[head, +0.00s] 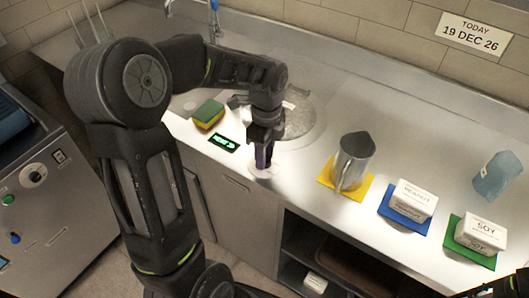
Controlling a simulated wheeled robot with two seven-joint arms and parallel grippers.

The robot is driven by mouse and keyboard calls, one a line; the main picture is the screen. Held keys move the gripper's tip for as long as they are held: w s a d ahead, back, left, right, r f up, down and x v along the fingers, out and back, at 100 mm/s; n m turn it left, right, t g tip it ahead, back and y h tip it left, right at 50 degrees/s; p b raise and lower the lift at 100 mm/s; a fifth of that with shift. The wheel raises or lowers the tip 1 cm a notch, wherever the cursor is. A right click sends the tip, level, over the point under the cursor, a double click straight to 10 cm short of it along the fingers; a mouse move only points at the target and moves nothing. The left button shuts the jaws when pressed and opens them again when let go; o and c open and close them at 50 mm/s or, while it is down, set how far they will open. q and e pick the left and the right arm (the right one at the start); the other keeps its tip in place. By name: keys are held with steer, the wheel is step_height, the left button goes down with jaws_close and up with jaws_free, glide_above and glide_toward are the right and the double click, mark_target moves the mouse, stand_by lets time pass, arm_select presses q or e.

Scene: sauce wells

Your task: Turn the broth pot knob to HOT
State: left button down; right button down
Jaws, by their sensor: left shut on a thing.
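The broth pot (301,119) is a round metal well set into the counter, partly hidden behind my left arm. A pale round dial plate (257,173) lies in front of it at the counter's front edge. My left gripper (263,164) points down over this plate and is shut on the knob, which the fingers hide almost completely. The dial's markings and the knob's setting cannot be read. A small black display (224,142) with green characters lies left of the gripper; its text is too small to read.
A yellow-green sponge (208,113) lies behind the display. To the right are a metal pitcher (353,160) on a yellow mat, a labelled white box (413,200) on a blue mat, a SOY box (480,233) on a green mat, and a bluish container (497,176).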

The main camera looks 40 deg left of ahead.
arm_select(q)
steer(key=shift+m+p, duration=0.3)
steer(key=shift+m, duration=1.4)
steer(key=c, duration=1)
jaws_free()
steer(key=shift+r, duration=0.1)
steer(key=r, duration=0.5)
steer(key=r+b, duration=0.1)
steer(key=r, duration=0.1)
steer(key=shift+w+r, duration=0.25)
steer(key=shift+r, duration=0.05)
steer(key=shift+s, duration=0.1)
